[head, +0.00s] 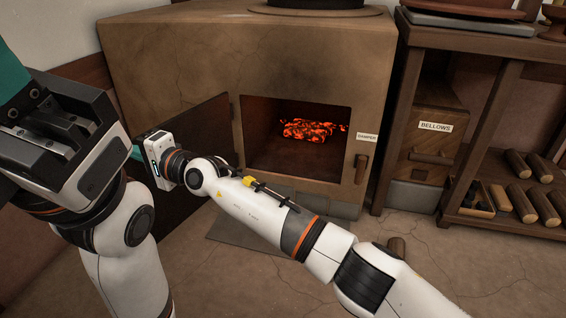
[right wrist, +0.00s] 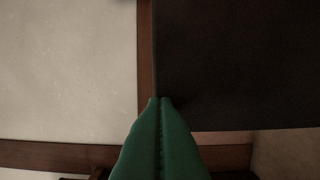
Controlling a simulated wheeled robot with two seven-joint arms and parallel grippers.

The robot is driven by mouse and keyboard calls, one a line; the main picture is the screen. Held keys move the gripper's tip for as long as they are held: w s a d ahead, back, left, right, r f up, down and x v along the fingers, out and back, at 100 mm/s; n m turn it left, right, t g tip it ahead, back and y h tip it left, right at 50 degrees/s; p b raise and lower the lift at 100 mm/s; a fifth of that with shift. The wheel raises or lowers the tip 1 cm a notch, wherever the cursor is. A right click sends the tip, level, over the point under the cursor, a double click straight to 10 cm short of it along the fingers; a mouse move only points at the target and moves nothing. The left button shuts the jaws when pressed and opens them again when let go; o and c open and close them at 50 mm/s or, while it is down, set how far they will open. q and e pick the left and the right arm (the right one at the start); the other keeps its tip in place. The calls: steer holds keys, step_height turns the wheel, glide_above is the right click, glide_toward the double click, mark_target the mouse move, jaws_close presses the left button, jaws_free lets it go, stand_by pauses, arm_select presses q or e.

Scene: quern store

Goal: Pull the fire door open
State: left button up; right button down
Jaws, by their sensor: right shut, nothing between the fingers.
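The fire door (head: 208,122), a dark flat panel, stands swung wide open to the left of the stove's firebox opening (head: 262,165). Glowing red coals (head: 312,130) show inside. My right arm reaches across in front of the stove. Its gripper (head: 137,150) is at the door's outer left part, partly hidden by the wrist. In the right wrist view its green fingers (right wrist: 160,102) are together and empty, near the dark door panel (right wrist: 240,60). I cannot tell whether they touch it. My left gripper (head: 12,78) is at the left edge, its fingers cut off by the frame.
A wooden handle (head: 361,168) hangs below a small label (head: 367,137) right of the opening. Further right stand a drawer unit labelled bellows (head: 435,127) and a shelf with several logs (head: 525,200). The floor (head: 300,262) before the stove is mostly clear.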

steer(key=shift+w+a, duration=0.15)
steer(key=shift+a, duration=0.2)
steer(key=shift+d, duration=0.1)
stand_by(0.5)
